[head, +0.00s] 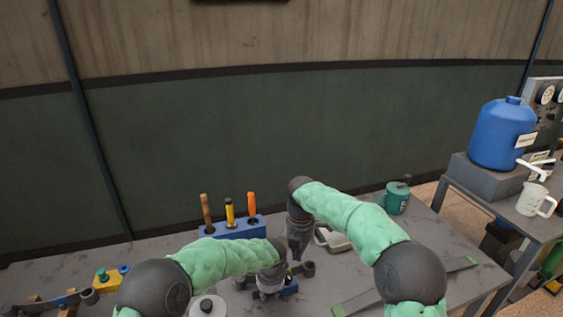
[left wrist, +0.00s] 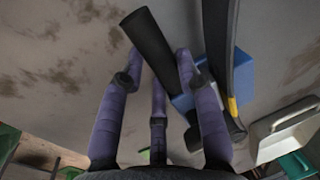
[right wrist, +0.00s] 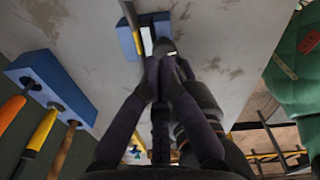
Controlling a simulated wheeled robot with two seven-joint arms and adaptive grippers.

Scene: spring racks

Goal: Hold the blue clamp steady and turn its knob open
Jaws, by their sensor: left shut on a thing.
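The blue clamp (head: 290,289) is low in the middle of the head view, on the grey table and partly hidden by my left gripper (head: 272,285). My left gripper is shut on the clamp. In the left wrist view its blue block (left wrist: 240,75) and dark bars lie between and beside the purple fingers (left wrist: 158,75). My right gripper (head: 298,252) points down just behind and right of it. In the right wrist view its fingertips (right wrist: 162,65) are close together at a dark rounded part. Whether they grip it, and whether that is the knob, I cannot tell.
A blue rack (head: 236,230) with several handled tools stands behind my left arm. A light tray (head: 332,238) and a green can (head: 396,198) are to the right. A blue jug (head: 500,135) stands on the side table.

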